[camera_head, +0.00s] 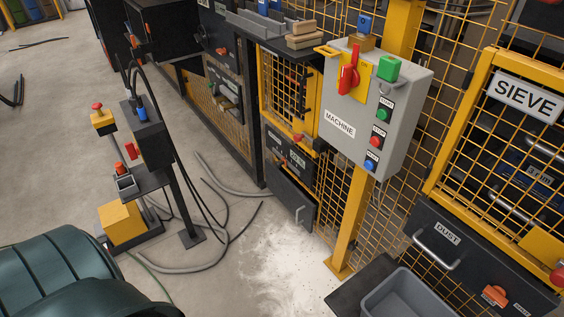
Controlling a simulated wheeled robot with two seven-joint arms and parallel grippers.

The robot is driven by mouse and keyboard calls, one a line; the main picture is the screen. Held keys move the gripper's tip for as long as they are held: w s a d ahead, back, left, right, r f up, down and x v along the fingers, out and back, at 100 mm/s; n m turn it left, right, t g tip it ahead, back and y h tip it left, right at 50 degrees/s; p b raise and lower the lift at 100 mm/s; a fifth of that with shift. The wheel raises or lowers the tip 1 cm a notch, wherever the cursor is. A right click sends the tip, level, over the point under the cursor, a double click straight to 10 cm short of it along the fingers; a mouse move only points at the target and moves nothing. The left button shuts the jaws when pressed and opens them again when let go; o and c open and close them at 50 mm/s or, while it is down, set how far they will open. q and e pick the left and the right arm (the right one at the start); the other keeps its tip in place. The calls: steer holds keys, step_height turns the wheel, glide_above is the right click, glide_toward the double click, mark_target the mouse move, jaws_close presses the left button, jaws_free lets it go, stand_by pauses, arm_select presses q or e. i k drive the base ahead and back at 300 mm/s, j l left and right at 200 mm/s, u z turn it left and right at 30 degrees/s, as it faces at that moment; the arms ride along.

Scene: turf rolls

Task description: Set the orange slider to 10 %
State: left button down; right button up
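I cannot make out a slider with a scale for certain. An orange control (495,295) sits on the dark front marked DUST at the lower right; its exact form is too small to tell. Another small orange part (281,160) shows on the dark cabinet at the centre. A stand at the left carries an orange-red knob (120,168) and a red part (131,151) beside a black box. No percent marks are readable. Neither of my grippers is in view.
A grey MACHINE box (375,110) with a red switch and several buttons stands on a yellow post. Yellow mesh fencing (480,180) runs along the right. Hoses (215,215) lie on the floor. A dark teal ribbed form (70,270) fills the lower left. Pale powder covers the middle floor.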

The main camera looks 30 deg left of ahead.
mark_target(277, 164)
steer(key=j+u, duration=0.15)
steer(key=u, duration=0.25)
steer(key=i+j+u, duration=0.15)
steer(key=u, duration=0.2)
steer(key=i+j+u, duration=0.1)
steer(key=u, duration=0.3)
steer(key=i+u, duration=0.6)
steer(key=i, duration=0.15)
steer(key=i+j+z, duration=0.1)
steer(key=i, duration=0.3)
steer(key=z, duration=0.4)
steer(key=i+j+z, duration=0.1)
steer(key=z, duration=0.35)
steer(key=j+z, duration=0.2)
steer(key=z, duration=0.2)
steer(key=i+j+z, duration=0.1)
steer(key=z, duration=0.3)
